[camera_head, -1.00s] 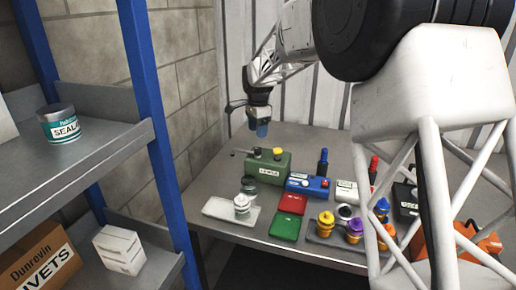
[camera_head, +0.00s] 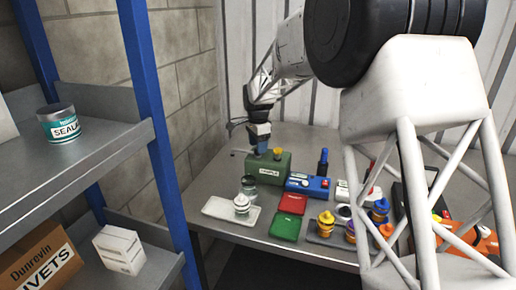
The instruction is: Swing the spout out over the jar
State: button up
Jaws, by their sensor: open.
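A green box (camera_head: 266,171) with a white label stands at the back left of the bench, with a yellow knob (camera_head: 279,152) on top. A thin dark spout (camera_head: 240,152) sticks out to the left from the box's top. A small jar (camera_head: 249,181) stands close in front of the box's left end; the spout's tip does not look to be over it. My gripper (camera_head: 261,148) points down, open, right above the left part of the box's top, close to the spout's root. Whether it touches the spout is too small to tell.
A white tray (camera_head: 215,207) holds a white-lidded jar (camera_head: 241,205). Red (camera_head: 292,204) and green (camera_head: 286,227) pads, a blue device (camera_head: 307,184) and several colourful bottles stand to the right. A blue shelf post (camera_head: 148,110) rises at the left. The bench's back left is clear.

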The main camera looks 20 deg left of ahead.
jog(key=shift+f, duration=0.85)
grip_shut()
